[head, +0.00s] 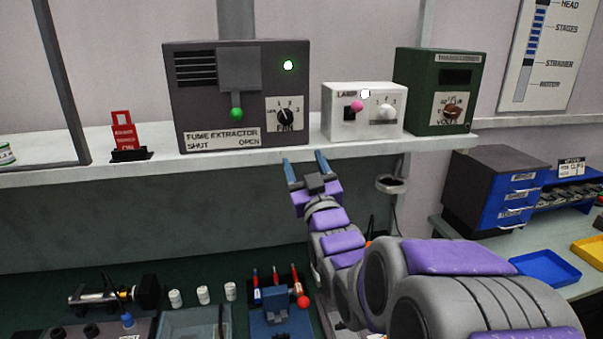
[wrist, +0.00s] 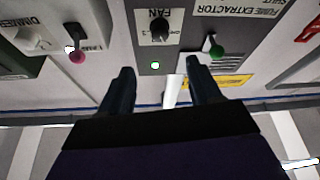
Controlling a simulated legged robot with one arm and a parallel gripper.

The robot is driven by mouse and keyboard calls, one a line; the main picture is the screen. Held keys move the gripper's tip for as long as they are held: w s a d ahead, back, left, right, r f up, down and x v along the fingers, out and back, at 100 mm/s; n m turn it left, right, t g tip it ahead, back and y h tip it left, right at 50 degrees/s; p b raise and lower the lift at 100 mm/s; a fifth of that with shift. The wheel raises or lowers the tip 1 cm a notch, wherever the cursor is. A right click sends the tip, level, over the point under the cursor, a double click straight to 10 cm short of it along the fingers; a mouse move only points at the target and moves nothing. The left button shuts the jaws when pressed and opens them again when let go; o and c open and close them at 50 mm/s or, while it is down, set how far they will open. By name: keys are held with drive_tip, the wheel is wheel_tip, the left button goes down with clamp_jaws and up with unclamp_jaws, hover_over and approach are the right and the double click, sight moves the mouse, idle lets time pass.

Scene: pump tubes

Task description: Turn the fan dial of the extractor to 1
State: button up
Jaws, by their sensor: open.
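The fume extractor (head: 200,115) is a dark grey box on the shelf. Its fan dial (head: 285,116) is a black knob on a white plate at the lower right of its front. The knob's pointer appears to lean up and left, but its exact mark is too small to read. My gripper (head: 304,162) is open and empty, in front of the shelf edge, below and a little right of the dial, apart from it. In the upside-down wrist view the dial (wrist: 160,30) shows beyond the gap between the two fingers (wrist: 160,66).
A white lamp box (head: 340,125) and a green box (head: 415,85) stand to the right. The shelf edge (head: 230,163) runs below. Tools lie on the bench underneath.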

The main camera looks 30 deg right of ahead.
drive_tip(key=shift+b+v, duration=1.25)
drive_tip(key=shift+b, duration=0.15)
drive_tip(key=shift+f, duration=0.1)
drive_tip(key=s+a+f+g+y, duration=0.1)
drive_tip(key=s+a+f+g, duration=0.25)
drive_tip(key=f, duration=0.35)
drive_tip(key=s+a+f+g+y, duration=0.1)
drive_tip(key=s+a+f+g, duration=0.1)
drive_tip(key=f+g, duration=0.4)
drive_tip(key=s+a+f+g+y, duration=0.1)
drive_tip(key=s+a+f+g, duration=0.15)
drive_tip(key=f, duration=0.65)
drive_tip(key=s+a+f+g, duration=0.2)
drive_tip(key=s+g, duration=0.2)
drive_tip(key=s, duration=0.4)
drive_tip(key=s+a+f+g, duration=0.2)
drive_tip(key=s+a+g, duration=0.1)
drive_tip(key=s, duration=0.6)
drive_tip(key=s+a+f+g+y, duration=0.1)
drive_tip(key=s+a+f+g, duration=0.1)
drive_tip(key=s, duration=0.7)
drive_tip(key=a+g, duration=0.1)
drive_tip(key=g, duration=0.1)
drive_tip(key=shift+s+a+f+g, duration=0.15)
drive_tip(key=shift+a+f+g, duration=0.05)
drive_tip(key=shift+f+g, duration=0.2)
